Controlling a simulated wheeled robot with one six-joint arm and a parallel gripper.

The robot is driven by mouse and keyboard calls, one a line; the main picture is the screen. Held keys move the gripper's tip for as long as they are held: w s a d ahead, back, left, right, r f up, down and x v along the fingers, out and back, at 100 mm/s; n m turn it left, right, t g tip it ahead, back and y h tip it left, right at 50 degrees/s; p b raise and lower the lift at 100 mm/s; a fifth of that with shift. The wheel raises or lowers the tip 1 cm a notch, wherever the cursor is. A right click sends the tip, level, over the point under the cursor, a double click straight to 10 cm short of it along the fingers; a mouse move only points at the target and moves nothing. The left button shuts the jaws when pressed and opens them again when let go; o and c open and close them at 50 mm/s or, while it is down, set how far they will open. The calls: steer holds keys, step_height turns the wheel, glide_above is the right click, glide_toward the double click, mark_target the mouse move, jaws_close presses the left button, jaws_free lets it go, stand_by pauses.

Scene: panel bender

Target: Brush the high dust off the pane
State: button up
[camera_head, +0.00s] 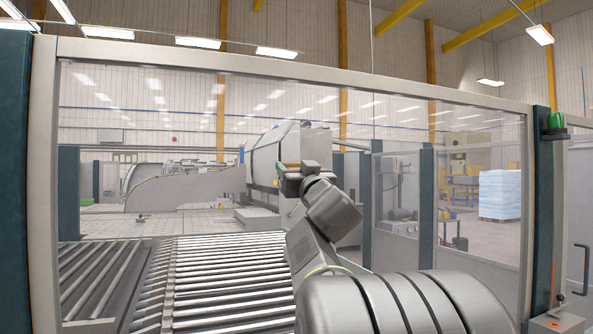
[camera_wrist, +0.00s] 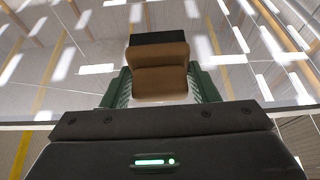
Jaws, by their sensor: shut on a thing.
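My gripper (camera_wrist: 160,88) has green fingers, one on each side of a brown brush (camera_wrist: 160,80), and is shut on it. The brush has a dark strip along its far end, pointing away from the wrist. The large glass pane (camera_head: 270,110) in a light grey frame fills most of the head view, and its glass also shows in the wrist view (camera_wrist: 60,60) with bright reflections. In the head view my gripper (camera_head: 302,172) is small, near the middle of the pane. I cannot tell whether the brush touches the glass. I cannot make out dust on it.
A roller conveyor (camera_head: 220,270) and a grey machine (camera_head: 275,160) stand behind the pane. A dark post (camera_head: 15,170) stands at the left. A post (camera_head: 547,220) with a green lamp (camera_head: 557,122) stands at the right. A wrapped light-blue stack (camera_head: 500,194) is farther back.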

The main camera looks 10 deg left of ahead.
steer(key=shift+w+a, duration=0.2)
steer(key=shift+w, duration=0.15)
steer(key=shift+w+d+r+p, duration=0.1)
steer(key=shift+w+d+p, duration=0.15)
steer(key=shift+d+p, duration=0.2)
steer(key=shift+w+d+r+p, duration=0.1)
steer(key=shift+w+d+p, duration=0.15)
steer(key=shift+d+p, duration=0.15)
steer(key=w+d, duration=0.1)
steer(key=d, duration=0.1)
steer(key=w+d, duration=0.2)
steer(key=shift+d+f, duration=0.15)
steer(key=shift+b, duration=0.3)
steer(key=shift+s+a+b, duration=0.35)
steer(key=shift+s+a, duration=0.35)
steer(key=shift+a, duration=0.3)
steer(key=shift+s+a+b, duration=0.4)
steer(key=shift+s+a, duration=0.35)
steer(key=shift+a, duration=0.25)
steer(key=shift+s+a+b, duration=0.35)
steer(key=shift+s+a, duration=0.35)
steer(key=shift+a, duration=0.3)
